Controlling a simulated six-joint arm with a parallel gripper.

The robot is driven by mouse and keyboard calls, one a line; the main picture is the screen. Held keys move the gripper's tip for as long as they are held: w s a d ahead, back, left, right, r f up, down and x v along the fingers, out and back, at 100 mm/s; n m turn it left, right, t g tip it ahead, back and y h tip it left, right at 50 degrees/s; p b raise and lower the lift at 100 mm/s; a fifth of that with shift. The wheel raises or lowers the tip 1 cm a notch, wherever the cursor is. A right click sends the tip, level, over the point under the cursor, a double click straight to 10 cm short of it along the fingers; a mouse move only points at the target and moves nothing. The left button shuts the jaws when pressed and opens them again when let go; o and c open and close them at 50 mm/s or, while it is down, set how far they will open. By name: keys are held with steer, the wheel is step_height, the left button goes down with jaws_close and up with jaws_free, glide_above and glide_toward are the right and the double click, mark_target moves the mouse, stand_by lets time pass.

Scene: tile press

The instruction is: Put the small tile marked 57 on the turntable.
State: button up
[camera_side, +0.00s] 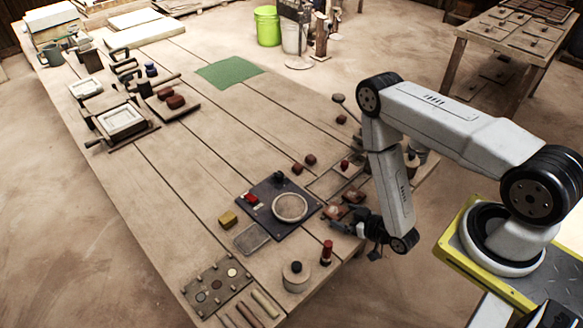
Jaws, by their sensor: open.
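My gripper (345,222) is low over the near right edge of the table, and its jaws are open. I cannot read a number on any tile, so I cannot tell which is marked 57. A round pale disc (290,207), which looks like the turntable, is set on a dark square plate (268,222) to the left of my gripper. The disc looks empty.
Small reddish blocks (298,168) lie behind the plate. A yellow block (228,219) is left of it. A red-topped cylinder (326,253) and a round lidded pot (296,276) stand in front. A green mat (229,72) lies farther back, with bare boards around it.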

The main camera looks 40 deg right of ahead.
steer(key=shift+v, duration=2.9)
steer(key=shift+d, duration=0.1)
steer(key=shift+w+r, duration=0.15)
steer(key=shift+w, duration=0.35)
steer(key=w+r+g, duration=0.1)
steer(key=w, duration=0.1)
steer(key=w+r+g, duration=0.1)
steer(key=w, duration=0.1)
steer(key=w+r+n, duration=0.1)
steer(key=w, duration=0.1)
steer(key=shift+w+d+r+g+y, duration=0.15)
steer(key=shift+d+g+y, duration=0.15)
steer(key=shift+d+g, duration=0.1)
step_height(320, 180, up, 7)
steer(key=w+g, duration=0.3)
step_height(320, 180, up, 7)
steer(key=g, duration=0.2)
glide_above(343, 213)
steer(key=w+a, duration=0.1)
steer(key=s+a+r+m+g, duration=0.1)
steer(key=s+a+r+g, duration=0.2)
steer(key=s+r, duration=0.3)
steer(key=shift+r, duration=0.9)
steer(key=shift+w+d+f, duration=0.1)
steer(key=shift+w, duration=0.05)
